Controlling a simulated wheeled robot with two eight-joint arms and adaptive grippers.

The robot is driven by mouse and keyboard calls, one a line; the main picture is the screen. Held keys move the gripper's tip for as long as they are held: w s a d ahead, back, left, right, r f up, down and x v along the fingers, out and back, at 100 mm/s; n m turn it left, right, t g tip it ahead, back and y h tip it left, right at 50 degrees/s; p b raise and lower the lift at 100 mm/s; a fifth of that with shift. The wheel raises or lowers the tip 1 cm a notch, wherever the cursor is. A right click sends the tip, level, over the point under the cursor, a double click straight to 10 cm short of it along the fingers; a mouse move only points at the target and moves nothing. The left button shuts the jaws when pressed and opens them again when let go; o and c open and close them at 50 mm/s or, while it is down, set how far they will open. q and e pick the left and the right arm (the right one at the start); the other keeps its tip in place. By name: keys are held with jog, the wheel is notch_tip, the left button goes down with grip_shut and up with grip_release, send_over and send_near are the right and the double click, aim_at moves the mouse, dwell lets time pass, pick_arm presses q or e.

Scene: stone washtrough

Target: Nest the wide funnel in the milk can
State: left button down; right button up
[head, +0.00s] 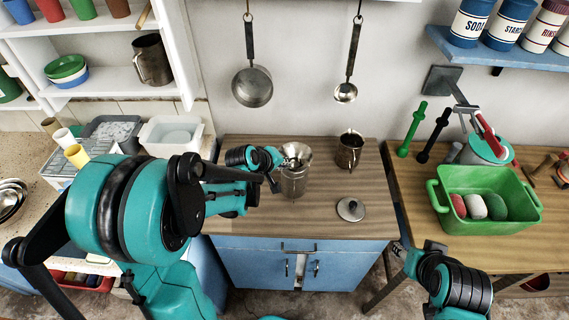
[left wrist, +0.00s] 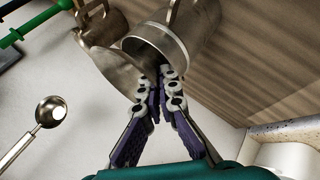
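The milk can (head: 293,184) is a grey metal can standing upright on the wooden worktop; its dark mouth and side (left wrist: 187,35) show in the left wrist view. The wide funnel (head: 298,151) is a shiny metal cone at the can's mouth, and it appears tilted in the left wrist view (left wrist: 115,68). My left gripper (head: 279,159) reaches in from the left, its fingertips (left wrist: 171,80) close together at the funnel's rim, apparently pinching it. How far the spout is inside the can is hidden. My right gripper (head: 403,252) is low at right, away from both; its fingers are unclear.
A metal mug (head: 350,150) stands behind right of the can, and a round lid (head: 351,209) lies in front right. A green tub (head: 487,215) stands on the right table. A pan and a ladle hang on the wall. The worktop's right part is mostly clear.

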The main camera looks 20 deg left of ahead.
pick_arm(q)
jog(key=shift+f, duration=0.1)
jog(key=c, duration=1.6)
grip_release()
jog(key=shift+c, duration=0.2)
jog(key=shift+o, duration=0.2)
jog(key=o, duration=0.5)
jog(key=shift+r+p, duration=2.85)
jog(key=shift+r, duration=0.75)
